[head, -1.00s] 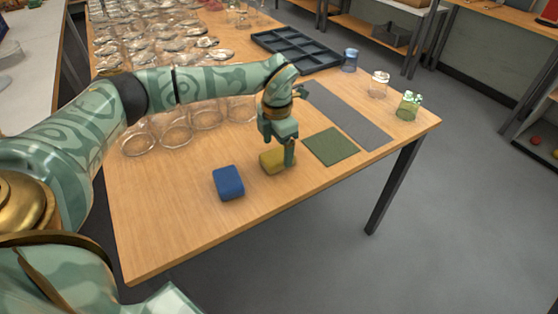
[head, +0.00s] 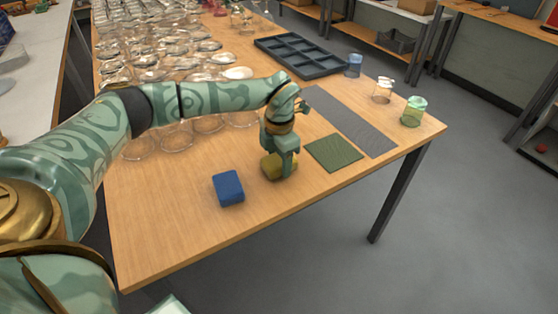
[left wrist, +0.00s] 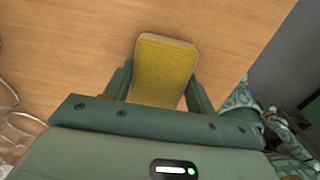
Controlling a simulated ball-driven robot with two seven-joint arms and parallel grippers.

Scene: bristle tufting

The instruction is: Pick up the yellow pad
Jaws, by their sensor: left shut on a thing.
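The yellow pad (head: 270,167) is a small rounded block on the wooden table, partly hidden behind my left gripper (head: 282,172) in the head view. In the left wrist view the yellow pad (left wrist: 163,68) has a woven-looking top and sits between the two fingers of my left gripper (left wrist: 160,85). The gripper is shut on the pad's sides. I cannot tell whether the pad is clear of the table. My right gripper is not in view.
A blue pad (head: 228,188) lies left of the yellow one. A green mat (head: 334,153) and a grey strip (head: 352,122) lie to the right. Glass jars stand along the right edge, a dark divided tray (head: 300,55) behind. Many glass vessels crowd the back left. The front table is clear.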

